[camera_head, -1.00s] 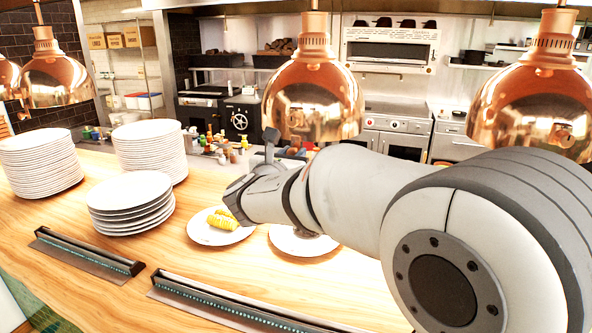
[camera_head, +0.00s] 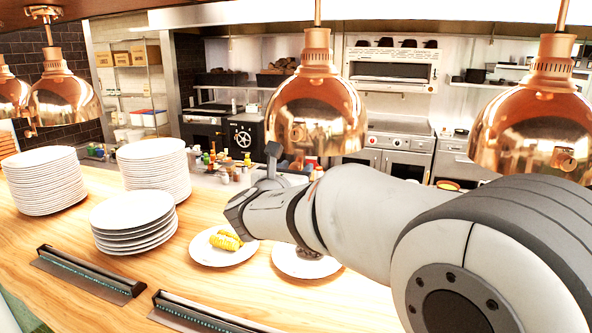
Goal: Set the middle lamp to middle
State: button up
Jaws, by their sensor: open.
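Several copper heat lamps hang over the wooden pass. The large lamp at the centre of the picture (camera_head: 316,112) hangs on a thin rod above and behind my arm. Another copper lamp (camera_head: 540,120) hangs at the right, and a further one (camera_head: 62,98) at the left with part of one more at the edge. I cannot tell from this view which is the middle one. My gripper (camera_head: 271,160) is at the far end of my arm, just below and left of the central lamp's rim. Only one finger shows clearly, and it looks empty. Whether it touches the lamp is unclear.
White plate stacks (camera_head: 42,180) stand at the left of the wooden counter (camera_head: 215,285). A plate with yellow food (camera_head: 210,255) and another plate (camera_head: 290,265) lie below my arm. Dark ticket rails (camera_head: 90,272) lie along the front. Small bottles (camera_head: 222,165) stand behind.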

jog(key=b+v, duration=0.1)
jog(key=v, duration=0.6)
jog(key=shift+s+b, duration=0.3)
jog(key=shift+b, duration=0.1)
jog(key=s+d+f+m+g, duration=0.5)
jog(key=s+d+f+m, duration=0.1)
jog(key=d+f+m, duration=0.15)
jog(key=s+d+f+m+g, duration=0.5)
jog(key=d+f+m, duration=0.1)
jog(key=d+m, duration=0.25)
jog(key=s+f+m+g+y, duration=0.1)
jog(key=s+f+m+y, duration=0.2)
jog(key=s+m, duration=0.3)
jog(key=s+a+f+m+g+y, duration=0.1)
jog(key=s+f+m+g+y, duration=0.1)
jog(key=s+f+m, duration=0.3)
jog(key=shift+s+f+m+y, duration=0.35)
jog(key=shift+s+m+y, duration=0.65)
jog(key=shift+m, duration=1.3)
